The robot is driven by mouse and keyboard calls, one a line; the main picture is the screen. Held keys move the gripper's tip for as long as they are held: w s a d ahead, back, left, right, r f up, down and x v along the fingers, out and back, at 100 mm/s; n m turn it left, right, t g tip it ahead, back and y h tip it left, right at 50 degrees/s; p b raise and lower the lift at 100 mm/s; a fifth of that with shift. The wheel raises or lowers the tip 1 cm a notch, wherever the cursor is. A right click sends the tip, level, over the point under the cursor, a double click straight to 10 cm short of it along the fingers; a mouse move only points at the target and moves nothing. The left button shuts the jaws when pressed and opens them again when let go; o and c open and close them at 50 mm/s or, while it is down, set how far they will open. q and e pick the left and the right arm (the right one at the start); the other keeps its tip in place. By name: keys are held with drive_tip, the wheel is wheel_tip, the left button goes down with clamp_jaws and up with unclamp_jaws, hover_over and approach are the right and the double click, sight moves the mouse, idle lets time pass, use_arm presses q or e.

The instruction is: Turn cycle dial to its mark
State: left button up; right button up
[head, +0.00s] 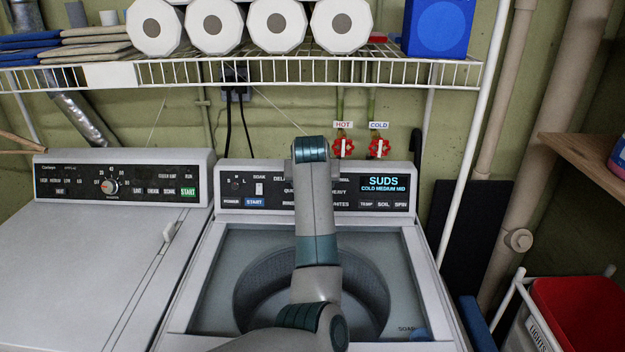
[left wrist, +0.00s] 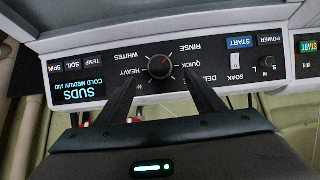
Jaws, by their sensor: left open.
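The cycle dial (left wrist: 160,66) is a dark round knob with a small reddish line on its face, on the washer's black control panel (head: 350,189). Words such as WHITES, HEAVY, QUICK and RINSE surround it, upside down in the left wrist view. My left gripper (left wrist: 161,76) is open, its two dark fingers reaching toward the panel with the dial showing between their tips. I cannot tell whether they touch it. In the head view my left arm hides the dial and the gripper's fingers. My right gripper is in neither view.
The washer's lid is up, with the open tub (head: 255,290) below my arm. A dryer (head: 75,250) with its own dial (head: 110,187) stands at left. Red HOT and COLD valves (head: 343,147) sit behind the panel. A wire shelf (head: 400,72) with rolls hangs above.

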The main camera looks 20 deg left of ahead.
use_arm(q)
drive_tip(key=b+v, duration=0.2)
drive_tip(key=v, duration=0.7)
drive_tip(key=shift+s+f, duration=0.1)
drive_tip(key=shift+f, duration=0.05)
